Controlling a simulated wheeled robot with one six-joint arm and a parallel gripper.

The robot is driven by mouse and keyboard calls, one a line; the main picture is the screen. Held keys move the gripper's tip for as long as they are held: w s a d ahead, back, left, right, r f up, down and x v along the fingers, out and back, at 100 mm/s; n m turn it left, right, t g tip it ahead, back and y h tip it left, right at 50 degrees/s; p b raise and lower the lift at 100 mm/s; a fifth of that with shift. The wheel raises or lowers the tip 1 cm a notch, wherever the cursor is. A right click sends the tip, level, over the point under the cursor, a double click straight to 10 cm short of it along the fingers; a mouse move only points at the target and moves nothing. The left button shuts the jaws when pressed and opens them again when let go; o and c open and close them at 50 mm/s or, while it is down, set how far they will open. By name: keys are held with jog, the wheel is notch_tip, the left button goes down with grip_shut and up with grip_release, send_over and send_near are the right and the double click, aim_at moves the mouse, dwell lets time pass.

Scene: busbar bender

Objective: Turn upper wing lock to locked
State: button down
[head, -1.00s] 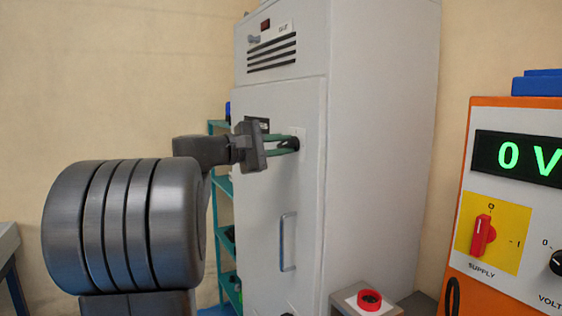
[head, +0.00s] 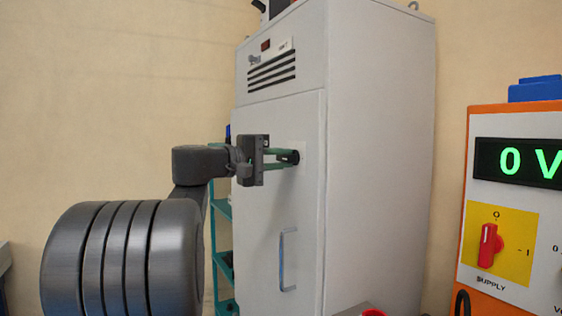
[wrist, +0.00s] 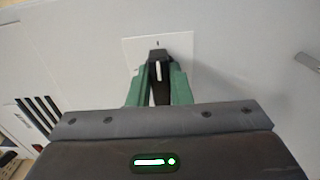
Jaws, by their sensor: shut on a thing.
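The upper wing lock (wrist: 158,68) is a black knob with a white line, on a pale square plate (wrist: 184,46) on the cabinet door. In the wrist view, the white line runs nearly straight towards a small dark mark on the plate. The knob also shows in the head view (head: 292,156), partly hidden by a finger. My gripper (wrist: 157,85) has its two green fingers shut on the knob, one on each side. In the head view my gripper (head: 286,156) reaches the door from the left. Lettering on the plate is too small to read.
The grey cabinet (head: 375,150) has a bar handle (head: 287,260) below the lock and vents (head: 272,72) above. A teal shelf (head: 222,262) stands behind it at left. An orange-framed panel (head: 488,205) with a red supply switch (head: 489,245) is at right.

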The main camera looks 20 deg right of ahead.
jog(key=c, duration=1.3)
grip_release()
jog(key=shift+a, duration=0.15)
jog(key=a, duration=0.9)
jog(key=s+a, duration=0.1)
jog(key=a, duration=0.3)
jog(key=shift+a, duration=0.25)
jog(key=shift+d, duration=0.1)
jog(key=d, duration=0.9)
jog(key=w+d, duration=0.1)
jog(key=d, duration=0.3)
jog(key=shift+d, duration=0.35)
jog(key=shift+a, duration=0.15)
